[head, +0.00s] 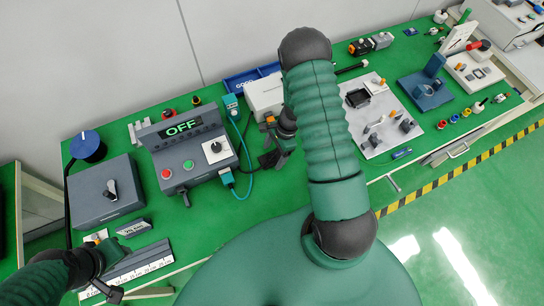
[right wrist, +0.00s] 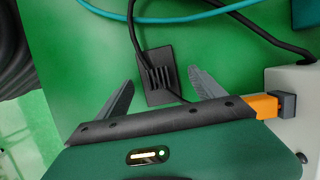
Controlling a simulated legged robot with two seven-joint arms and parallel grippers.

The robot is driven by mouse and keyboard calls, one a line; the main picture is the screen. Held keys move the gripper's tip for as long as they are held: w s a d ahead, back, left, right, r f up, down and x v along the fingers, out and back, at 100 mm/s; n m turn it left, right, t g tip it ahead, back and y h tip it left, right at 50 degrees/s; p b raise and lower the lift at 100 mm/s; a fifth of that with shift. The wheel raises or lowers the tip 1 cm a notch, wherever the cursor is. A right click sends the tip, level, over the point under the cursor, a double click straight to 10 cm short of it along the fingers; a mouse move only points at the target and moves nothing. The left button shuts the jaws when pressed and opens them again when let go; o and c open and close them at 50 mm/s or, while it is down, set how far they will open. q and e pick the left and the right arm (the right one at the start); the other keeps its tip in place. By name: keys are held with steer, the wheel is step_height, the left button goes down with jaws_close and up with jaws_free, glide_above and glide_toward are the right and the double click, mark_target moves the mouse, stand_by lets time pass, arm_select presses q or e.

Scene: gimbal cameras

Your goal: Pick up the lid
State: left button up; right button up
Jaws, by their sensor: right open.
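No part in these views is plainly a lid; I cannot tell which thing it is. A grey box (head: 105,190) with a dark handle on top stands at the left of the green bench. My right gripper (head: 276,152) is over the middle of the bench. In the right wrist view its two grey fingers (right wrist: 162,80) are spread and empty. A small black ridged part (right wrist: 157,62) with a black cable lies on the green surface between and beyond the fingertips. My left gripper (head: 106,274) is at the lower left beside a scale plate; its jaw gap is unclear.
A grey control box (head: 190,160) with an OFF display stands left of my right gripper. A teal cable (head: 247,160) runs beside it. A white box (head: 265,97) and blue bin (head: 250,77) stand behind. A white plate with parts (head: 375,140) lies right of my arm.

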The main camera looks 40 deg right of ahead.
steer(key=shift+a+f, duration=0.1)
steer(key=shift+f, duration=0.15)
steer(key=shift+a, duration=0.15)
steer(key=shift+r, duration=0.1)
steer(key=shift+c, duration=1.3)
steer(key=c, duration=1.2)
steer(key=shift+r, duration=0.1)
